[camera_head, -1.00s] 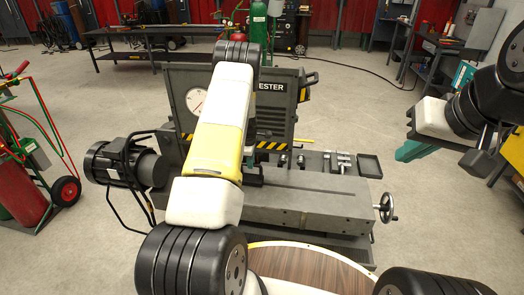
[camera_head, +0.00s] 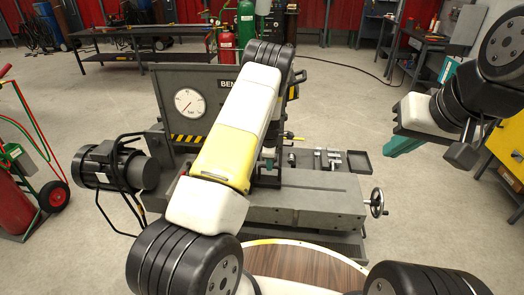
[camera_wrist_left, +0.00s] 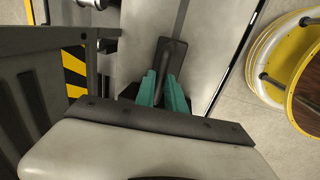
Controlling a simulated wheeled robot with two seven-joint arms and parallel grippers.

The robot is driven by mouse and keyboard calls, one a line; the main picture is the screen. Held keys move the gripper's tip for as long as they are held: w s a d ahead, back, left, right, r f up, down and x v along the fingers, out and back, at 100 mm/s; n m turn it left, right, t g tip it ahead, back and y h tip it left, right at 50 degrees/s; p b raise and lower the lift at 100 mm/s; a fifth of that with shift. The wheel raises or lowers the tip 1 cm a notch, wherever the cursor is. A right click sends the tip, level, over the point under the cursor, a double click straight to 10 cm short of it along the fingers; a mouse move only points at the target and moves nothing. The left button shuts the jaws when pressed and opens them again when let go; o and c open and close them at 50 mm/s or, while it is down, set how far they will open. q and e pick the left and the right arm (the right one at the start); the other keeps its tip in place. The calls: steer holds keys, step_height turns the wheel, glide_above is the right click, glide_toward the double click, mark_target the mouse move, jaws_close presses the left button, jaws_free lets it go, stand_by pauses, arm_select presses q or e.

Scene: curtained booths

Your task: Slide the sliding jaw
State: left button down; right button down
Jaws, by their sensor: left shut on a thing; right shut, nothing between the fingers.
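The sliding jaw (camera_wrist_left: 171,57) is a dark grey block on the flat grey bed of the bench machine, seen in the left wrist view. In the head view the jaw (camera_head: 267,178) is mostly hidden behind my left arm. My left gripper (camera_wrist_left: 163,88) has teal fingers shut on the jaw's near part; a bit of the gripper (camera_head: 268,160) shows beside the arm in the head view. My right gripper (camera_head: 405,145) is shut and empty, held out at the right, well away from the machine.
The machine's bed (camera_head: 310,205) ends at a handwheel (camera_head: 376,202) on the right. A gauge panel (camera_head: 189,102) stands behind and a motor (camera_head: 115,167) at the left. A gas-cylinder cart (camera_head: 30,185) stands far left.

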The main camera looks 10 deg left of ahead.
arm_select(q)
steer(key=shift+w+d, duration=0.2)
steer(key=shift+d, duration=1)
steer(key=c, duration=1.4)
jaws_free()
steer(key=shift+r, duration=0.1)
step_height(320, 180, up, 8)
steer(key=s, duration=0.1)
steer(key=shift+s+f, duration=0.2)
steer(key=shift+s, duration=0.1)
